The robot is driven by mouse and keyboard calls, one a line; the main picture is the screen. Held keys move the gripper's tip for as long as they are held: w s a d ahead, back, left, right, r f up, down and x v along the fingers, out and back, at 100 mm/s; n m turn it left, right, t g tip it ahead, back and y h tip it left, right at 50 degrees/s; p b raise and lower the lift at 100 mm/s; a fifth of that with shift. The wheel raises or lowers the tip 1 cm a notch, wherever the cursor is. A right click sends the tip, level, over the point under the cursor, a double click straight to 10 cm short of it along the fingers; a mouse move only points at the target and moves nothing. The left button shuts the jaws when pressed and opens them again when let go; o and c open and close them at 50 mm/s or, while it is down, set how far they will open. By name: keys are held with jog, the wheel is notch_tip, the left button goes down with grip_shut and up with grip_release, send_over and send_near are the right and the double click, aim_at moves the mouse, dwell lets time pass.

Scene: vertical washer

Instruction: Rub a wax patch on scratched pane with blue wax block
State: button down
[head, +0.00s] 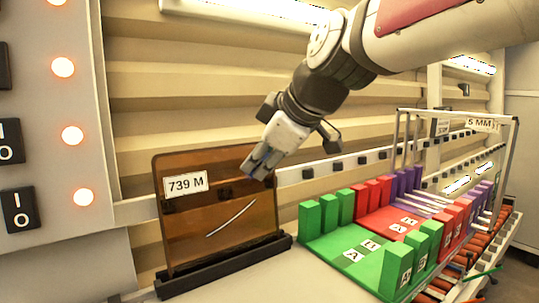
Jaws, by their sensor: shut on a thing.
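The scratched pane (205,230) is a brown, see-through sheet standing upright in a dark base (225,266), with a label reading 739 M at its upper left. My gripper (259,168) is at the pane's upper right corner, pointing down and left, above the scratch. It is shut on the blue wax block, which is mostly hidden between the fingers and hard to make out. I cannot tell whether it touches the pane. No wax patch shows on the pane.
A rack with green (352,252), red (385,221) and purple sections and upright blocks stands to the right. A metal frame (460,114) with a 5 MM sign rises behind it. A grey panel (55,255) with lit buttons is at the left. Bare table lies in front.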

jog(key=shift+s+a, duration=0.25)
jog(key=shift+a, duration=0.2)
jog(key=shift+s+d+r, duration=0.1)
jog(key=shift+s+d, duration=0.45)
jog(key=shift+s, duration=0.25)
jog(key=shift+s+d+r, duration=0.15)
jog(key=shift+s+d, duration=0.45)
jog(key=shift+s, duration=0.2)
jog(key=shift+s+d+r, duration=0.1)
jog(key=shift+s+d, duration=0.45)
jog(key=shift+s, duration=0.25)
jog(key=shift+s+d+r, duration=0.1)
jog(key=shift+s+d, duration=0.35)
jog(key=shift+s, duration=0.2)
jog(key=shift+s+d+r, duration=0.1)
jog(key=shift+s+d, duration=0.3)
jog(key=shift+s, duration=0.2)
jog(key=shift+w, duration=0.1)
jog(key=shift+w+a+f+b, duration=0.15)
jog(key=shift+w+a+b, duration=0.25)
jog(key=shift+w+a, duration=0.5)
jog(key=shift+w+a+f+b, duration=0.2)
jog(key=shift+w+a+b, duration=0.3)
jog(key=shift+w, duration=0.7)
jog(key=shift+w+a+f+b, duration=0.15)
jog(key=shift+w+a+b, duration=0.15)
jog(key=shift+w+a, duration=0.65)
